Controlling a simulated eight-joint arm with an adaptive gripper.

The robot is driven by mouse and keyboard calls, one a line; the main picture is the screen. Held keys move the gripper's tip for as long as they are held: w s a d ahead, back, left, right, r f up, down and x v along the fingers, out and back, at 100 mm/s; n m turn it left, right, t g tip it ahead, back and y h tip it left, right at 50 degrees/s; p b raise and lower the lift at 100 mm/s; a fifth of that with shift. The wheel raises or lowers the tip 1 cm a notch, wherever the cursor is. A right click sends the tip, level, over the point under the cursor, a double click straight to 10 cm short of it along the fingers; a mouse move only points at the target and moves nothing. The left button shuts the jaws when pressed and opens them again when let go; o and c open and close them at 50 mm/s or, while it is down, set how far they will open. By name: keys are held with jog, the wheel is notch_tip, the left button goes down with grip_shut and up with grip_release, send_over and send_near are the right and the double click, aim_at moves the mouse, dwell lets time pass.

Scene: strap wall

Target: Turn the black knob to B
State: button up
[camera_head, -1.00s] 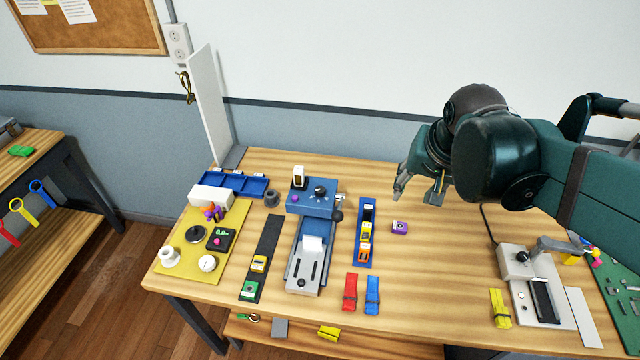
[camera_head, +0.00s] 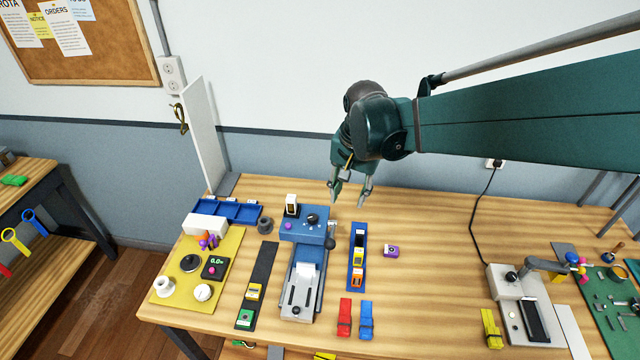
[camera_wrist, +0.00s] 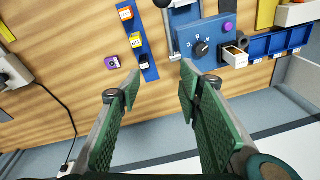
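The black knob (camera_head: 312,219) sits on top of the blue box (camera_head: 290,232) at the back of the strap machine. It also shows in the wrist view (camera_wrist: 201,48), with small pale letter marks around it on the blue face. Which letter the knob points to is too small to tell for sure. My gripper (camera_head: 349,198) hangs in the air to the right of the knob and above the table, not touching it. In the wrist view its two green-padded fingers (camera_wrist: 160,85) are spread wide with nothing between them.
A grey lever (camera_head: 331,241) stands at the box's right. A blue rail (camera_head: 358,270) with coloured blocks lies further right.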

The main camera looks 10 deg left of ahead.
jog(key=m+g+p, duration=0.1)
jog(key=p, duration=0.1)
send_near(312, 217)
jog(key=shift+w+d+h, duration=0.25)
jog(key=shift+d+h, duration=0.05)
jog(key=shift+a+f+g, duration=0.3)
jog(key=shift+a+f, duration=0.15)
jog(key=shift+a, duration=0.05)
jog(key=shift+f, duration=3.9)
jog(key=c, duration=0.9)
